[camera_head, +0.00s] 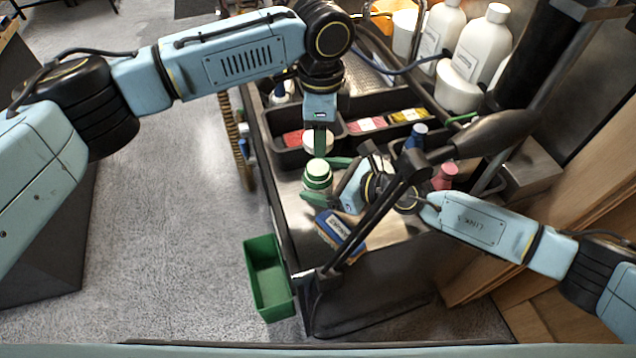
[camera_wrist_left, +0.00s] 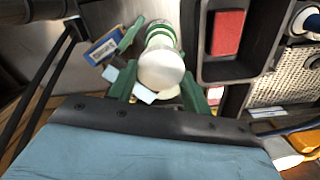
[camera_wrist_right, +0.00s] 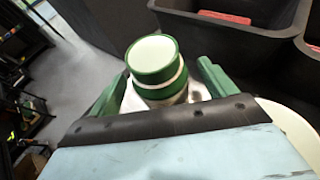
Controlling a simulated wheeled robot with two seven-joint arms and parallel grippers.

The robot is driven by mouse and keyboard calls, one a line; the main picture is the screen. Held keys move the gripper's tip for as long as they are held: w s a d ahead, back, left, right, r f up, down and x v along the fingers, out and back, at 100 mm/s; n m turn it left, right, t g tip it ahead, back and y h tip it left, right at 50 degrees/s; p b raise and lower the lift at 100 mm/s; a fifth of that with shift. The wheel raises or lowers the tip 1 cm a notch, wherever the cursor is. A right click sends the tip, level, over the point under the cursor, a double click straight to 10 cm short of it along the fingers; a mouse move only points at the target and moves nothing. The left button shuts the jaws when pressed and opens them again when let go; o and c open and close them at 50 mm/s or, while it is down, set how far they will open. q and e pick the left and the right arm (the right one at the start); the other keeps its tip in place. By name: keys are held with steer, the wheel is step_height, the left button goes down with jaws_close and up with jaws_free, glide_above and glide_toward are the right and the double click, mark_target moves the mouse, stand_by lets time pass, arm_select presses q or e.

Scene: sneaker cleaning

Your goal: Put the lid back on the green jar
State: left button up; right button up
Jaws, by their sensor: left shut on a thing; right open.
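The green jar (camera_head: 317,176), white with green bands and a white top, stands upright near the left edge of the metal worktop. My left gripper (camera_head: 320,140) points down just behind the jar, shut on the pale round lid (camera_head: 314,141). The lid looks apart from the jar in the head view. The jar's green bands (camera_wrist_left: 160,31) also show in the left wrist view, where lid and jar top overlap and their gap is unclear. My right gripper (camera_head: 326,181) is open, with its green fingers on either side of the jar (camera_wrist_right: 155,62).
Black trays (camera_head: 356,140) with red and yellow packs stand behind the jar. A blue-labelled box (camera_head: 338,232) lies in front, near a dark slanted bar (camera_head: 365,225). White bottles (camera_head: 481,45) stand at the back right. A green bin (camera_head: 268,283) is below the worktop's left edge.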

steer(key=c, duration=1.4)
arm_select(q)
glide_above(321, 159)
steer(key=s, duration=0.2)
steer(key=shift+a+f, duration=0.1)
steer(key=shift+f, duration=2.4)
arm_select(e)
steer(key=shift+c, duration=0.2)
arm_select(q)
steer(key=shift+f, duration=0.1)
steer(key=shift+f, duration=0.75)
steer(key=shift+f, duration=0.55)
